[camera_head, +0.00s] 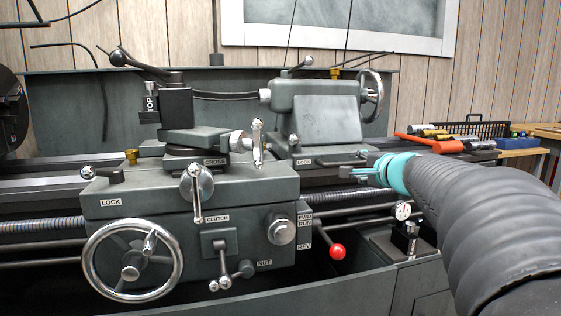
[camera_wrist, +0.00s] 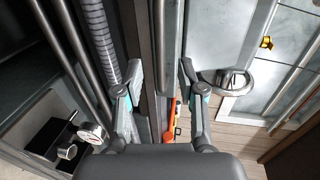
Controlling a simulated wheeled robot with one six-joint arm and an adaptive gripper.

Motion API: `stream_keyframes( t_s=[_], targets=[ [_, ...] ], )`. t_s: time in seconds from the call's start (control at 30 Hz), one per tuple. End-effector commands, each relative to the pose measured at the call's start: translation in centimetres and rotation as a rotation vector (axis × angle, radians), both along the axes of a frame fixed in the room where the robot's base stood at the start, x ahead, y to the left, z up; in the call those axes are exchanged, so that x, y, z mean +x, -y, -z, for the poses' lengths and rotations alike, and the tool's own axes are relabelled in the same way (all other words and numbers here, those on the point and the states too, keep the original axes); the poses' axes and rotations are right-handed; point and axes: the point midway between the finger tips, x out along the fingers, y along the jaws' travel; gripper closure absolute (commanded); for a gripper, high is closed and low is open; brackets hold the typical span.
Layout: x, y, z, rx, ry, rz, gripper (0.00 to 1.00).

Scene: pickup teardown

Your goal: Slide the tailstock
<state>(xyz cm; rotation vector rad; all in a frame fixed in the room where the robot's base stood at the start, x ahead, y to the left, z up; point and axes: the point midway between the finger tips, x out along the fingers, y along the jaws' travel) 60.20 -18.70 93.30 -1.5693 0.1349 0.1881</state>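The tailstock (camera_head: 318,118) is a grey-green casting on the lathe bed at the right, with a chrome handwheel (camera_head: 371,95) on its right end. A LOCK label (camera_head: 304,162) is low on its front. My gripper (camera_head: 352,173) comes in from the right, its fingers pointing left, low and to the right of the tailstock base. In the wrist view my gripper (camera_wrist: 160,72) is open, fingers spread on either side of a long dark rail with nothing clearly held. I cannot tell whether a finger touches the tailstock.
The carriage (camera_head: 190,205) with its toolpost and large handwheel stands on the left. A red-knobbed lever (camera_head: 337,252) projects at its right. A dial indicator (camera_head: 403,210) stands below my arm. Orange-handled tools (camera_head: 430,143) lie behind it. Bed rails and a leadscrew run past the fingers.

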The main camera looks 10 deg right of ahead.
Motion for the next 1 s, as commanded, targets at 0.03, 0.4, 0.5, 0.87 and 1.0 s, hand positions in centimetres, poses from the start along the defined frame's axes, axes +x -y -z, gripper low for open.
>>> stream_keyframes(
  t_s=[0.03,0.4,0.5,0.87,1.0],
  targets=[
    [1.1,-0.1,0.2,0.003,-0.002,-0.003,0.61],
    [6.3,-0.3,1.3,0.0,0.0,-0.002,0.61],
    [6.8,-0.3,1.4,-0.001,0.0,-0.001,0.61],
    [7.1,-0.3,1.5,-0.001,0.0,0.0,0.66],
    [7.1,-0.3,1.5,-0.001,0.0,0.0,1.0]
  ],
)
